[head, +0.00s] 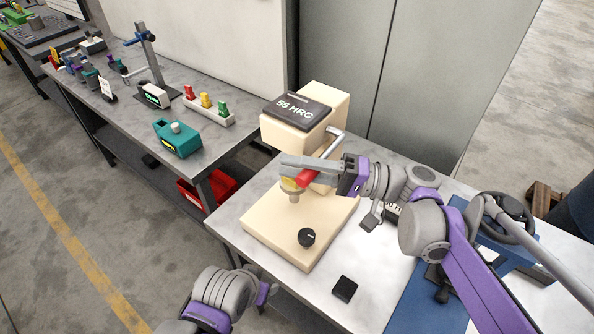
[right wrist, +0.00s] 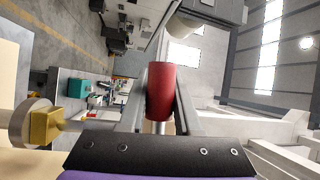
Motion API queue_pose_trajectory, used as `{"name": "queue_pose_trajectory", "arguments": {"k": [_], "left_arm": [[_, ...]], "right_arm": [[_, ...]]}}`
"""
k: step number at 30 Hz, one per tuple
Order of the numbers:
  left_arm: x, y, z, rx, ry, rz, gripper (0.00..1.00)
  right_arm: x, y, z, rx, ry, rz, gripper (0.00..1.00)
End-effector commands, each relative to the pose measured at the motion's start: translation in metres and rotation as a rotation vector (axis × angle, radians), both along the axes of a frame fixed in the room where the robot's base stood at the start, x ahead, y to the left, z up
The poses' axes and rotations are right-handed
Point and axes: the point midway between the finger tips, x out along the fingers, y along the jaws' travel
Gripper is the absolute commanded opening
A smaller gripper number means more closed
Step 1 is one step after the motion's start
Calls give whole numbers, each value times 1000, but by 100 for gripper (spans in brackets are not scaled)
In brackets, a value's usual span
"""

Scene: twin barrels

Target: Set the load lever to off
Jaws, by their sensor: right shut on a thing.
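The hardness tester (head: 292,108) is a cream machine with a dark display reading 55 HRC. Its load lever is a silver rod (head: 335,144) on the right side of the head, sloping down to a red grip (head: 307,178). My right gripper (head: 290,165) is shut on the red grip, its fingers partly hiding it. In the right wrist view the red grip (right wrist: 160,92) sits between the two fingers. My left gripper (head: 267,292) is low in the head view, apart from the tester; its fingers are not clear.
A black knob (head: 307,237) stands on the tester's base, and a small black block (head: 344,288) lies on the bench. A blue mat (head: 412,305) is at the right. The left bench holds a teal device (head: 177,139) and a rack of coloured pieces (head: 208,105).

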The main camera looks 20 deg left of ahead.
Motion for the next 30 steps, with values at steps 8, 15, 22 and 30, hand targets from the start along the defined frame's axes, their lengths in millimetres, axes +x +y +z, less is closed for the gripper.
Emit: {"name": "queue_pose_trajectory", "arguments": {"k": [8, 15, 22, 30], "left_arm": [[0, 0, 0, 0, 0, 0, 62], [0, 0, 0, 0, 0, 0, 62], [0, 0, 0, 0, 0, 0, 62], [0, 0, 0, 0, 0, 0, 62]], "right_arm": [[0, 0, 5, 13, 36, -1, 0], [0, 0, 5, 14, 36, -1, 0], [0, 0, 5, 13, 36, -1, 55], [0, 0, 5, 12, 36, -1, 62]]}}
